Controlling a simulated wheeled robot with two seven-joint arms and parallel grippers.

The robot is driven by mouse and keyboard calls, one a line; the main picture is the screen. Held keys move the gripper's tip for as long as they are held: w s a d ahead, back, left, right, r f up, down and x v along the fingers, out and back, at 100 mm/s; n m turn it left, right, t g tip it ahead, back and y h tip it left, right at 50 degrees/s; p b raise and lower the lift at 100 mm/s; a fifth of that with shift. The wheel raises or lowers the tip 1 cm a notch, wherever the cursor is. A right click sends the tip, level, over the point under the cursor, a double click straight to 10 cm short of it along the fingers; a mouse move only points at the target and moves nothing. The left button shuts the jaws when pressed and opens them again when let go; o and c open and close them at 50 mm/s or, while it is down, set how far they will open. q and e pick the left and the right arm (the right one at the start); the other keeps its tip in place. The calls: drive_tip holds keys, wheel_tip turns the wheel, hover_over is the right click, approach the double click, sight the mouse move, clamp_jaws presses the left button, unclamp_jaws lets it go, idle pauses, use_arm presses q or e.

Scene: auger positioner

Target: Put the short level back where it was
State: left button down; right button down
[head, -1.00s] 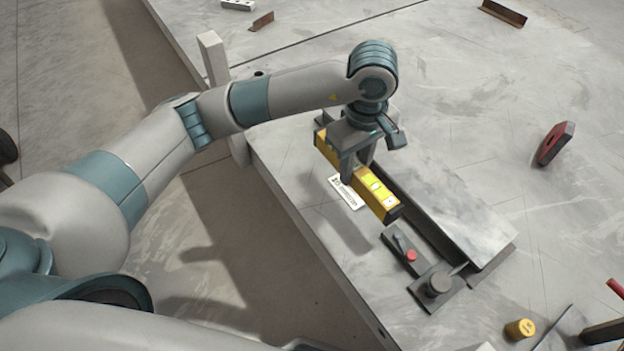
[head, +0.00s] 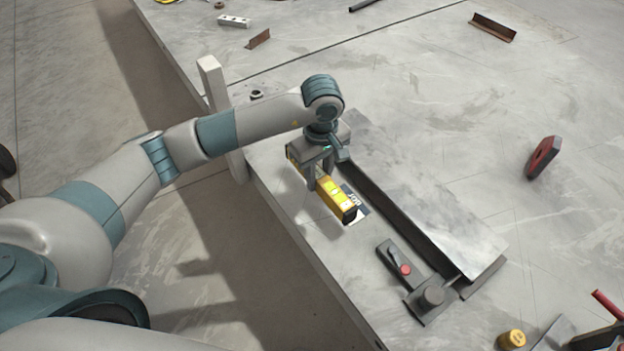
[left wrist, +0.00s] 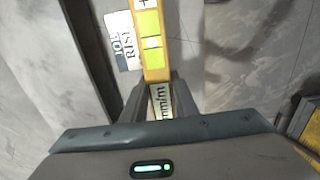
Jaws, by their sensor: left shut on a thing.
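The short level is a yellow bar (head: 336,199) with a dark end cap, in the head view at the middle. My left gripper (head: 319,180) is shut on it from above, near its middle. In the left wrist view the level (left wrist: 151,40) runs up from between the fingers of my left gripper (left wrist: 160,95), with a yellow-green vial showing. A white printed label (head: 356,199) lies on the table beside and partly behind the level. It also shows in the left wrist view (left wrist: 122,42). Whether the level touches the table is unclear. My right gripper is not in view.
A long steel angle (head: 430,205) lies right of the level. A clamp with a red button (head: 404,268) is at its near end. A red and black tool (head: 543,157) and a yellow cylinder (head: 512,340) lie further right. The table's left edge is close.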

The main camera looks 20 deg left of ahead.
use_arm(q)
drive_tip(key=shift+w+a+f, duration=0.3)
drive_tip(key=shift+a+f, duration=0.1)
drive_tip(key=shift+a, duration=0.15)
drive_tip(key=shift+w+a+f, duration=0.3)
drive_tip(key=shift+a+f, duration=0.05)
drive_tip(key=shift+a, duration=0.15)
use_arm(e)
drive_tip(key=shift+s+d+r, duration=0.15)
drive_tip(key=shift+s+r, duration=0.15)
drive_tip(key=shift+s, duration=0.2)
use_arm(q)
drive_tip(key=shift+p, duration=0.3)
